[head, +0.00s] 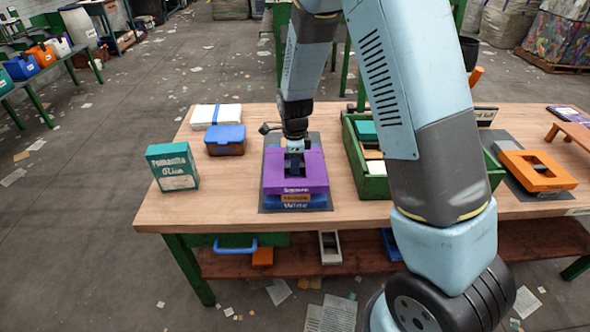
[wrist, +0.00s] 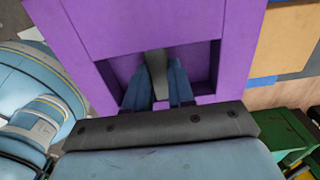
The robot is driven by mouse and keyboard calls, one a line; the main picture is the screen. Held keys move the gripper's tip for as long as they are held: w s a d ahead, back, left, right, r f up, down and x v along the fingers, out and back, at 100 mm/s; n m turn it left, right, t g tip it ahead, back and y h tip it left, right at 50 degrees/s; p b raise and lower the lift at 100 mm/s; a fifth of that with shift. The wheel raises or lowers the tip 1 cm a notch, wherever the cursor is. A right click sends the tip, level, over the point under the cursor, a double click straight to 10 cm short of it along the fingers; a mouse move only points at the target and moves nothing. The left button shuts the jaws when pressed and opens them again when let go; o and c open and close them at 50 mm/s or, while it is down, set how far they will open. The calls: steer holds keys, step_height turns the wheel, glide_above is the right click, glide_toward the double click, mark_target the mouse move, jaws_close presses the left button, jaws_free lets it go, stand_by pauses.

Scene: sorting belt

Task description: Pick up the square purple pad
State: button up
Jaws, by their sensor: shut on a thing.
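The square purple pad (head: 311,172) is at the top of a stack near the table's front edge, above a brown layer (head: 296,197) and a blue layer (head: 318,203). My gripper (head: 294,165) comes down on the pad from above. In the wrist view the purple pad (wrist: 130,25) fills the upper middle and has a recess. My gripper's two fingers (wrist: 158,85) are in that recess, shut on a dark grey upright bar of the pad. I cannot tell whether there is a gap between the pad and the layers under it.
A teal box (head: 173,167), a blue-lidded container (head: 225,140) and a white bundle (head: 216,116) are left of the stack. A green crate (head: 352,150) with several items stands close on the right. An orange frame (head: 540,179) lies farther right. Bare wood lies in front of the crate.

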jaws_close()
steer(key=shift+r, duration=0.1)
steer(key=shift+r, duration=0.25)
step_height(320, 180, up, 2)
steer(key=shift+r, duration=0.2)
steer(key=s+d+r, duration=0.6)
steer(key=s+r, duration=0.4)
steer(key=s, duration=0.2)
steer(key=shift+s, duration=0.35)
